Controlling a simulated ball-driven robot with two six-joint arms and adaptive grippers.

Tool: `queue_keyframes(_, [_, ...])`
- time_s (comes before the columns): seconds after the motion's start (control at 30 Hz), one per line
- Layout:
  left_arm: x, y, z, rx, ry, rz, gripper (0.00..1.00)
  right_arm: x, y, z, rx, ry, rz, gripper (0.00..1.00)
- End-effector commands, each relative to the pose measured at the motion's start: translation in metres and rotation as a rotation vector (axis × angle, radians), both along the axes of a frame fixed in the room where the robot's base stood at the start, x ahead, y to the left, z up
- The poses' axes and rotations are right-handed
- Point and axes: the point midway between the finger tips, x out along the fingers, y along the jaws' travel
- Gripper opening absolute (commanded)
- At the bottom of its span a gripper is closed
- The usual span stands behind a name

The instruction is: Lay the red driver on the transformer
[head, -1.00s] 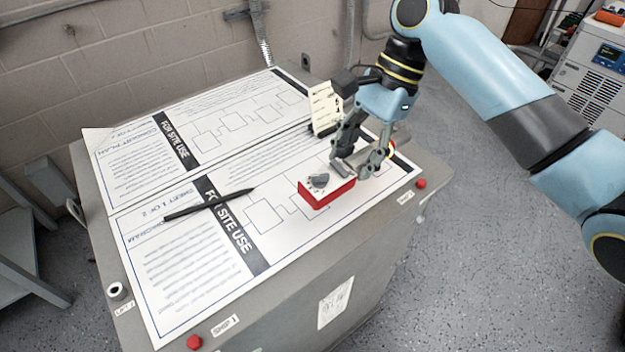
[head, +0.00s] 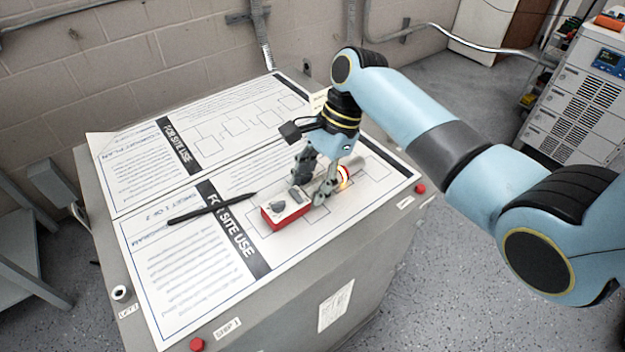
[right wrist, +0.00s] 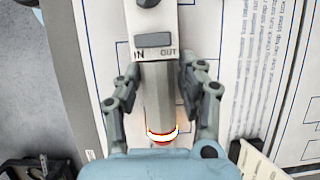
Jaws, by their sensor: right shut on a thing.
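The red driver (head: 287,212) has a red body, a white top with a grey knob, and IN and OUT marks. Its grey barrel (right wrist: 158,105) ends in a glowing ring in the right wrist view. My right gripper (head: 309,189) is shut on the barrel, with a finger on each side. The driver is level, low over the printed sheets on the grey transformer (head: 285,312). I cannot tell whether it touches them. My left gripper is not in view.
A black pen (head: 212,208) lies across the sheets, left of the driver. A cream card (head: 318,100) shows behind my right gripper. Red caps (head: 196,344) and labels sit along the transformer's front edge. The sheets between pen and front edge are clear.

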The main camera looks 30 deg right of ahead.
Motion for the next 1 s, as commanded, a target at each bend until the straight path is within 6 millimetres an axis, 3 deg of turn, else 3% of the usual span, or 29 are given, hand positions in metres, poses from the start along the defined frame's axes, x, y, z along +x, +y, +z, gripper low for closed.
queue_keyframes(0.03, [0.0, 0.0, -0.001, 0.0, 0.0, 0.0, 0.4, -0.002, 0.0, -0.002, 0.0, 0.005, 0.0, 0.43])
queue_keyframes(0.2, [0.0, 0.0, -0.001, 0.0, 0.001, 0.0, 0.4, -0.001, 0.0, -0.002, 0.001, 0.004, -0.001, 0.62])
queue_keyframes(0.47, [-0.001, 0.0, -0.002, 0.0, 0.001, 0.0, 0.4, -0.001, 0.0, -0.002, 0.001, 0.002, 0.0, 0.62])
queue_keyframes(0.67, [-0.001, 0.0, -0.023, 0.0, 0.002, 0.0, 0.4, -0.001, 0.0, -0.011, 0.001, 0.001, 0.0, 0.62])
queue_keyframes(0.8, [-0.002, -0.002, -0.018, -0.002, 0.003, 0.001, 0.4, 0.003, -0.016, 0.026, -0.003, -0.004, 0.0, 0.62])
queue_keyframes(1.0, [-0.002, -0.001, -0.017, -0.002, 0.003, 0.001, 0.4, 0.006, -0.036, 0.066, -0.002, -0.001, 0.0, 0.62])
